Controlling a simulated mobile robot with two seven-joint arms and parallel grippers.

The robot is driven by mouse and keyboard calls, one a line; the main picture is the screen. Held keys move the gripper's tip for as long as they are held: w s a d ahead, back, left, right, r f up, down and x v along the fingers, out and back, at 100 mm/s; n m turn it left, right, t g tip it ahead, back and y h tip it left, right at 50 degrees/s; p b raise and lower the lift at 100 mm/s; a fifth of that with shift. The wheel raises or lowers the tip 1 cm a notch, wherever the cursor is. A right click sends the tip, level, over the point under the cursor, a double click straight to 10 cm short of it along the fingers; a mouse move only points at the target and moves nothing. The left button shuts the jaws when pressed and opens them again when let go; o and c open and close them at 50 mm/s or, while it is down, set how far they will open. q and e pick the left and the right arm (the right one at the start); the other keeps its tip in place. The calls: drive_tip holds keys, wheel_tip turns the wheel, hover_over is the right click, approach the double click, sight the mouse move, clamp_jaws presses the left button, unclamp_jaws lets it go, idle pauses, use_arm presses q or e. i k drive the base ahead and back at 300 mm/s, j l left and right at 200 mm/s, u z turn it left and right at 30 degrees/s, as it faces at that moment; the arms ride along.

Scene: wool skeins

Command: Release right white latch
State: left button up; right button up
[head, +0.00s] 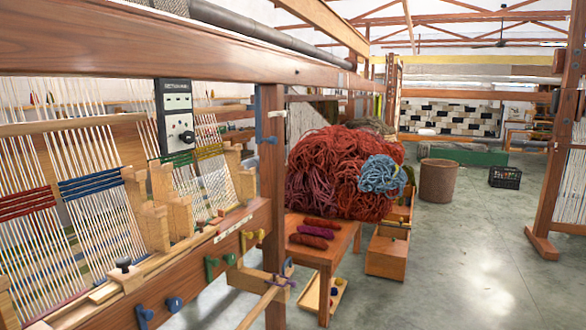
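A small whitish fitting (278,113) juts from the right side of the wooden loom post, high up. It may be a white latch, but it is too small to tell whether it is fastened. A blue latch-like fitting (263,128) is on the same post, to its left and a little lower. A pale strip (233,228) with small dark marks lies along the front beam of the loom (200,250). Neither of my grippers is in view.
Green fittings (211,268) and blue knobs (174,304) line the beam. A control box (175,115) hangs above. A wooden table (325,254) with wool skeins stands right of the post, before a large red wool heap (335,170).

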sight(283, 112)
drive_tip(key=i+l+u, duration=0.25)
drive_tip(key=i+l, duration=0.5)
drive_tip(key=i+l+z, duration=0.1)
drive_tip(key=i+l, duration=0.2)
drive_tip(key=i, duration=0.25)
drive_tip(key=i+l, duration=0.3)
drive_tip(key=i, duration=0.15)
drive_tip(key=i+l+z, duration=0.1)
drive_tip(key=i+l, duration=0.2)
drive_tip(key=i, duration=0.2)
drive_tip(key=i+l, duration=0.3)
drive_tip(key=i, duration=0.15)
